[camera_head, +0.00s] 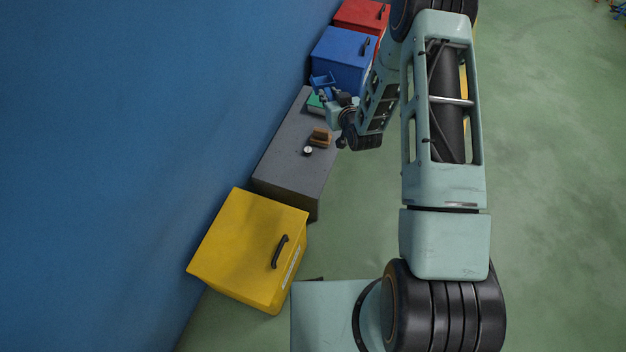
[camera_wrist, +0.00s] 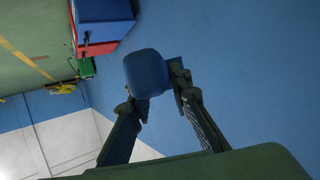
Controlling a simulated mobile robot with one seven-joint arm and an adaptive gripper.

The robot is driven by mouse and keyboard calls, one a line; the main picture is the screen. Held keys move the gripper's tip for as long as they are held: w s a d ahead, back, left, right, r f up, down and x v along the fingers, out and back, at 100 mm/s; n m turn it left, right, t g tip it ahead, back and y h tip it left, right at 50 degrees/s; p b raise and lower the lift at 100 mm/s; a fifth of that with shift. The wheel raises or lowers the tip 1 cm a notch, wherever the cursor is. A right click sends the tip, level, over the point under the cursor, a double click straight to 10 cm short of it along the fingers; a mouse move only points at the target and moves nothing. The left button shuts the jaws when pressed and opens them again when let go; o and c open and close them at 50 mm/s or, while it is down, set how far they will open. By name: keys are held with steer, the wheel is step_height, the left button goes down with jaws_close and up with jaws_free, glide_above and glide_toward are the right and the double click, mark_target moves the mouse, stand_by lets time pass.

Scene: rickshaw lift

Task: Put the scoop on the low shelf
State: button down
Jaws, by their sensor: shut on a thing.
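The blue scoop (camera_wrist: 148,73) sits between the fingertips of my gripper (camera_wrist: 162,90) in the wrist view, and my gripper is shut on it. In the head view the scoop (camera_head: 322,82) shows small, at the end of my gripper (camera_head: 330,97), over the far end of a low grey shelf (camera_head: 285,168). The shelf stands along the blue wall. The scoop appears raised above the shelf; I cannot tell the exact gap. My arm hides part of the shelf's far right side.
On the shelf are a brown brush-like block (camera_head: 320,137), a small round white-topped thing (camera_head: 308,151) and a green item (camera_head: 315,103). A yellow box (camera_head: 245,245) stands in front; blue (camera_head: 340,58) and red (camera_head: 358,15) boxes stand beyond. Green floor lies open to the right.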

step_height(320, 180, down, 18)
steer(key=s+a+n+y+b, duration=0.1)
steer(key=s+a+b, duration=0.15)
steer(key=b, duration=0.45)
steer(key=y+b, duration=0.1)
steer(key=b, duration=0.6)
glide_above(313, 186)
step_height(313, 186, down, 16)
steer(key=shift+n+g, duration=0.3)
steer(key=shift+n, duration=0.1)
step_height(313, 186, down, 7)
steer(key=b, duration=0.4)
steer(key=shift+r, duration=0.2)
steer(key=shift+f, duration=0.6)
steer(key=c, duration=1.7)
jaws_free()
